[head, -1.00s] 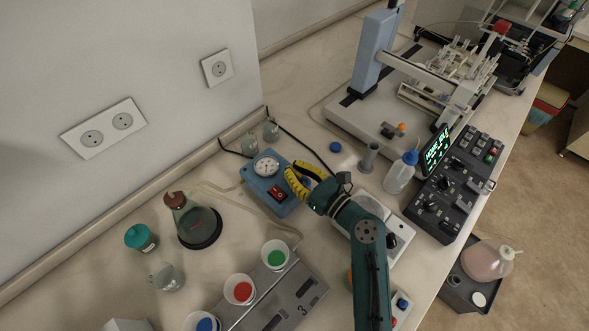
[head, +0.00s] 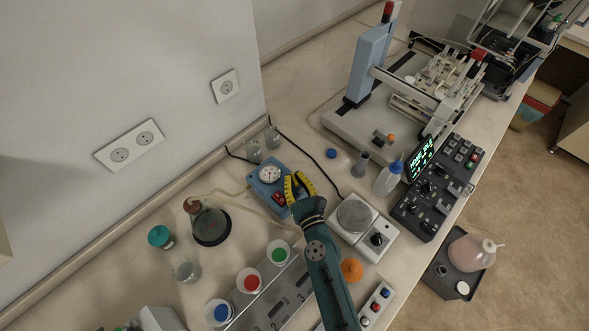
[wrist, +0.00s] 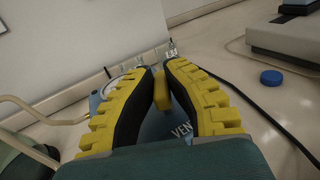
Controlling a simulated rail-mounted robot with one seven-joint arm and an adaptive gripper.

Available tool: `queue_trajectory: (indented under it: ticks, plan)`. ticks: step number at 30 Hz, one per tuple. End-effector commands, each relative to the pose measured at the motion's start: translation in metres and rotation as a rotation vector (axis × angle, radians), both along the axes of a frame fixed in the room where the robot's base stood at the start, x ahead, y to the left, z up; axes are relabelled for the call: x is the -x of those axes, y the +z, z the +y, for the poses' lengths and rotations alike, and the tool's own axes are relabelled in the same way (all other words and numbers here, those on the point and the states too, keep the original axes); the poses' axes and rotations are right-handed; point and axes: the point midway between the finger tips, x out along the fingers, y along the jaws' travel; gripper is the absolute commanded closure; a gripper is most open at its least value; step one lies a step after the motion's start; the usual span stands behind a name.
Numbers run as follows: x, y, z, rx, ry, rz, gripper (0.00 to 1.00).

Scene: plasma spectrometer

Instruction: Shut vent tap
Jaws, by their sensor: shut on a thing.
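The blue vacuum unit (head: 264,192) stands on the bench with a round white gauge and a red switch (head: 279,198). It also shows in the wrist view (wrist: 160,128), where part of a "VENT" label is readable. The vent tap's yellow handle (wrist: 161,92) stands up from the unit between my fingers. My gripper (head: 298,178), with yellow ridged fingers, is over the unit's right end. In the wrist view my gripper (wrist: 165,70) is shut on the tap handle, its fingertips close together. The fingers hide the tap's base and, in the head view, the tap itself.
A flask (head: 209,224) on a dark ring stands left of the unit. A hotplate-like white device (head: 362,224) is close to the right of my gripper. Cups with coloured contents (head: 249,281) stand in front. A blue cap (head: 331,153) lies on clear bench behind.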

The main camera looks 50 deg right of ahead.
Motion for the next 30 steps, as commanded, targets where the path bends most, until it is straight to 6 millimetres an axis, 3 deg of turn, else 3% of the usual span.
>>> queue_trajectory:
  ticks: [12, 27, 28, 30]
  plan:
    - [-0.0002, -0.0009, 0.0006, -0.002, -0.184, 0.002, 1.00]
    - [0.0002, -0.0021, -0.0001, -0.002, -0.205, 0.001, 1.00]
    - [0.0002, -0.0021, -0.0002, -0.002, -0.205, 0.001, 0.82]
    - [0.0002, -0.0019, -0.0002, -0.002, -0.205, 0.000, 0.69]
